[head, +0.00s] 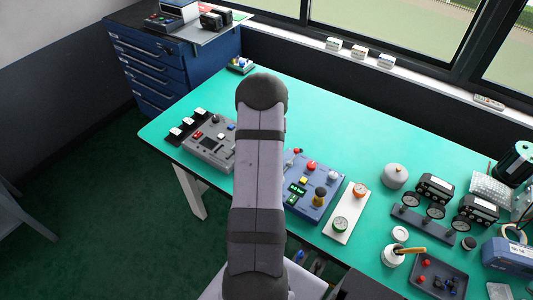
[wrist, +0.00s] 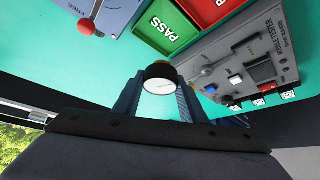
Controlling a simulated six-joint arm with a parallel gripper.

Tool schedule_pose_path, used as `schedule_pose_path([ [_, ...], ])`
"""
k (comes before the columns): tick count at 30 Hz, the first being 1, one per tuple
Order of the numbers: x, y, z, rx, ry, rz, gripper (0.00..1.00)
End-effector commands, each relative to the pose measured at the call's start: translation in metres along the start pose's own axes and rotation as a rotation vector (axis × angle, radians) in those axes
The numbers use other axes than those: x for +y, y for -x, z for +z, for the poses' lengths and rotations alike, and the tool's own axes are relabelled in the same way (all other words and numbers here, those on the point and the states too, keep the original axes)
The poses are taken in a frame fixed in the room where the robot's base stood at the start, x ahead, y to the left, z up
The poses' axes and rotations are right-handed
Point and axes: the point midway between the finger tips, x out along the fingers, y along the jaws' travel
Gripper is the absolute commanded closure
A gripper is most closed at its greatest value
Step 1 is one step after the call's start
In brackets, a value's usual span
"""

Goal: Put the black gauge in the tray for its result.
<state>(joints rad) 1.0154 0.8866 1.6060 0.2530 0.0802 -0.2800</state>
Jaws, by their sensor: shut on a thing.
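My gripper (wrist: 160,98) shows in the wrist view, its two blue-grey fingers shut on the black gauge (wrist: 161,84), which has a white round face and a dark rim. The gauge is held in front of the trays and looks clear of them. A green tray marked PASS (wrist: 168,25) lies beyond the gauge. A red tray (wrist: 217,8) adjoins it on the right, its label cut off. In the head view my arm hides my gripper, the held gauge and both trays.
A grey tester (head: 209,138) stands left of my arm; it also shows in the wrist view (wrist: 240,65). A blue-grey unit with knobs (head: 315,187) stands to the right, beside a white plate with gauges (head: 346,212).

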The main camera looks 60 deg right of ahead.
Motion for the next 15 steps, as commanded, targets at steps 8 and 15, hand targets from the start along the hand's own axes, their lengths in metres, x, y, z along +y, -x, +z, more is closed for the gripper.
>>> schedule_pose_path([
  [8, 0.000, -0.041, 0.026, 0.000, -0.001, 0.001, 0.87],
  [15, 0.000, -0.045, 0.029, 0.001, 0.001, 0.001, 0.87],
])
